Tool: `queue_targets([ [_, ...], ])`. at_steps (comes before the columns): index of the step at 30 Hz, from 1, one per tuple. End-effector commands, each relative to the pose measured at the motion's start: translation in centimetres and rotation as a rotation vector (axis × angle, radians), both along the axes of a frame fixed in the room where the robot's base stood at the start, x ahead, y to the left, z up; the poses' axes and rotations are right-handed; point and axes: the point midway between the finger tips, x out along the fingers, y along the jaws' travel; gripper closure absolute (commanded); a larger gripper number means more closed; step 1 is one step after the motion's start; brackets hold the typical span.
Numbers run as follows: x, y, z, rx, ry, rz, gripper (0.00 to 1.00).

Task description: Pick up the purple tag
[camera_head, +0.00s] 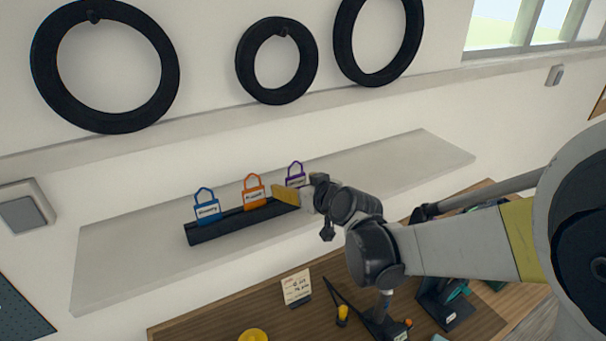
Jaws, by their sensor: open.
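The purple tag (296,172) stands upright at the right end of a row on the shelf, its lower part partly hidden by my gripper. An orange tag (253,193) and a blue tag (206,208) stand to its left. The tags stand at a long black holder (230,226). My gripper (290,197) is open, just in front of the purple tag and beside the orange one. Its yellowish part covers some of the holder. I cannot tell whether it touches the purple tag.
The grey shelf (130,262) is clear to the left and right of the holder. Below it, a wooden bench (220,322) carries a small card (296,286) and several tools. Black tyres (105,66) hang on the wall above.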

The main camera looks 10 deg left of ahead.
Motion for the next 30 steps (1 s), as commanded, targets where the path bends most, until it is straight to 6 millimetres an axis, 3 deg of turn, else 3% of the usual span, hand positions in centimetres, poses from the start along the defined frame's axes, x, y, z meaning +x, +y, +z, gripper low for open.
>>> queue_targets([
  [8,0.3,0.2,-0.2,0.0,0.0,0.0,0.24],
  [13,0.3,0.2,-0.2,0.0,0.0,0.0,0.72],
  [25,0.2,0.2,0.0,0.0,0.0,0.0,0.72],
  [30,0.2,0.2,1.1,0.0,0.0,0.0,0.72],
])
